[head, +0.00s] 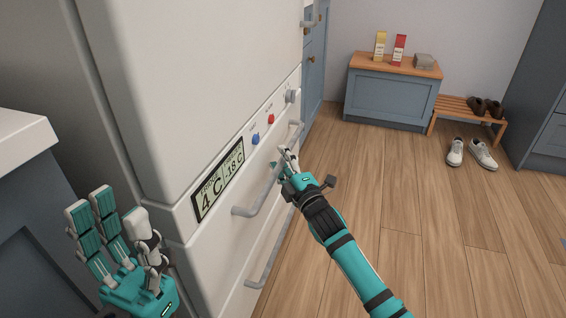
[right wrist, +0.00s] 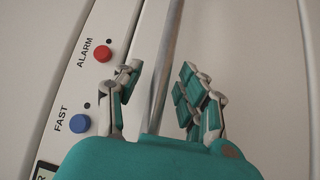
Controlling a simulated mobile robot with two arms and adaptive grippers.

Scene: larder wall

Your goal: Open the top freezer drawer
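The white fridge-freezer (head: 200,80) fills the left of the head view. The top freezer drawer (head: 225,237) lies below its control panel and looks shut. Its long grey bar handle (head: 258,196) runs along the front, and also shows in the right wrist view (right wrist: 166,65). My right gripper (head: 286,160) is at the far part of this handle. In the right wrist view its fingers (right wrist: 158,90) stand on both sides of the bar, with gaps, open. My left gripper (head: 112,218) is open and empty, left of the freezer's front corner.
A second bar handle (head: 264,262) sits lower down. The panel has a display (head: 218,180), a blue button (head: 256,139) and a red button (head: 271,119). A counter (head: 25,140) is at left. Wooden floor (head: 400,200) is clear at right; shoes (head: 472,152) lie farther off.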

